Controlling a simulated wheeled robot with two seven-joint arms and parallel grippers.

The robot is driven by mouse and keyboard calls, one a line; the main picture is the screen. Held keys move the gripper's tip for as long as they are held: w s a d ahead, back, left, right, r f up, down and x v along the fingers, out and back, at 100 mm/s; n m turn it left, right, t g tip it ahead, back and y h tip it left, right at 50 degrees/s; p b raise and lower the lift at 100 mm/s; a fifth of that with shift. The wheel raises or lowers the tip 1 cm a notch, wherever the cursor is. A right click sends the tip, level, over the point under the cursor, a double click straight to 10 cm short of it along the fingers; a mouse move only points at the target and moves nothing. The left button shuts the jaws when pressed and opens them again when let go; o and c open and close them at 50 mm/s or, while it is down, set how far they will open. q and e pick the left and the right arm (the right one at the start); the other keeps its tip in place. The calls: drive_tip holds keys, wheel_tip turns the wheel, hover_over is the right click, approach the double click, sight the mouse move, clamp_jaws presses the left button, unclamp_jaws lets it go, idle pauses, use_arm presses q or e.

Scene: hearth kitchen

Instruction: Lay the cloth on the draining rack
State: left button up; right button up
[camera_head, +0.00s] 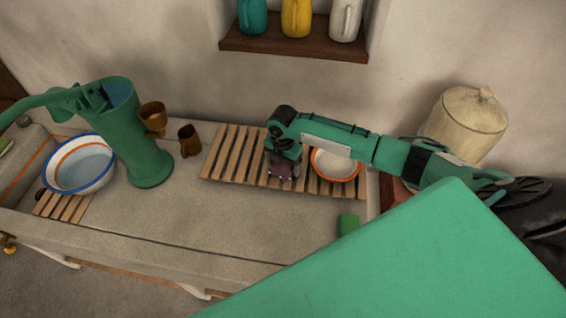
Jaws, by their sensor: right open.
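The wooden draining rack (224,158) lies on the stone sink top, its slats running away from me. My right gripper (283,178) points down over the middle of the rack, with its jaws open. A small mauve patch (284,171), probably the cloth, shows at the fingertips, low over or on the slats. The gripper hides most of it, so I cannot tell its full shape or whether it touches the rack. My left gripper is not in view.
A white bowl with an orange rim (320,170) sits on the rack beside my arm. A green sponge (347,224) lies in front. A green pump (143,150), brown cups (190,141) and a blue-rimmed basin (104,178) stand left.

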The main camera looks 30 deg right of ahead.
sight(283, 164)
drive_tip(key=shift+r, duration=0.15)
wheel_tip(283, 164, up, 12)
drive_tip(key=b, duration=0.2)
drive_tip(key=shift+b, duration=0.3)
drive_tip(key=shift+r, duration=0.1)
